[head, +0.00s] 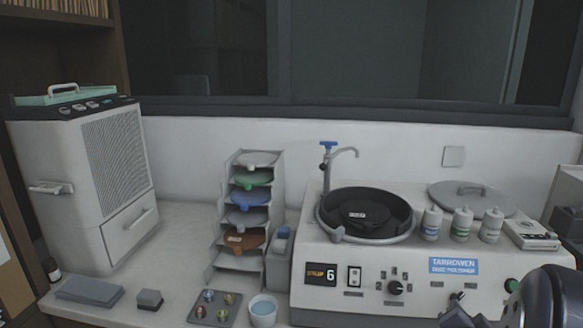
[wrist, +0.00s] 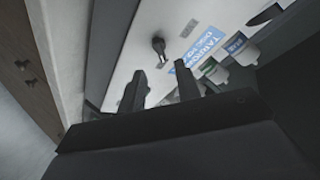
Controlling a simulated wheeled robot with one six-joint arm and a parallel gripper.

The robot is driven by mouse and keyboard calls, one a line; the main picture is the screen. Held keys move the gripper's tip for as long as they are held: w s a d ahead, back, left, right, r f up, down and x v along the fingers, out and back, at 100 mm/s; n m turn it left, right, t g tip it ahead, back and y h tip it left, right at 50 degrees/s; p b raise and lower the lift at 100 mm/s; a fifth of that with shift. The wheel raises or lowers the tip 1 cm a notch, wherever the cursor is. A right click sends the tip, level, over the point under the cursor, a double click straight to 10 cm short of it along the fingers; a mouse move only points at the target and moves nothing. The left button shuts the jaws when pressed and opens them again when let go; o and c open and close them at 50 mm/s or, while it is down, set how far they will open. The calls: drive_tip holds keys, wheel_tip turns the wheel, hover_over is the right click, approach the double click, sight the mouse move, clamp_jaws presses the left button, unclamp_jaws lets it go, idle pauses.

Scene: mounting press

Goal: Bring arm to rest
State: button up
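My arm (head: 545,298) enters the head view at the lower right, in front of the disc polisher's (head: 330,250) right end. My gripper (wrist: 160,88) shows in the wrist view with its two dark fingers apart and nothing visible between them. The polisher's white front with its blue label (wrist: 187,80) lies beyond the fingers, and a dark knob (wrist: 158,46) shows on it. In the head view my gripper is only partly visible at the bottom edge, and its fingertips are hard to make out.
Three bottles (head: 462,224) stand on the polisher, beside its black bowl (head: 340,215) and a grey lid (head: 470,196). A rack (head: 276,215) of coloured discs, a white cup (head: 263,312) and a small tray (head: 232,318) stand left of it. A white cabinet (head: 60,150) is at far left.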

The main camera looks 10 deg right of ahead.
drive_tip(key=w+d+n+p, duration=0.1)
drive_tip(key=n, duration=0.1)
drive_tip(key=w+d+f+n+t+y+p, duration=0.1)
drive_tip(key=w+n, duration=0.1)
drive_tip(key=w+d+f+n+y+p, duration=0.1)
drive_tip(key=w+n, duration=0.1)
drive_tip(key=shift+w+d+f+n+t, duration=0.2)
drive_tip(key=shift+d+n+t, duration=0.1)
drive_tip(key=shift+d+t, duration=0.1)
drive_tip(key=n+y+p, duration=0.1)
drive_tip(key=n, duration=0.1)
drive_tip(key=n+y, duration=0.1)
drive_tip(key=n, duration=0.2)
drive_tip(key=shift+t+p, duration=0.4)
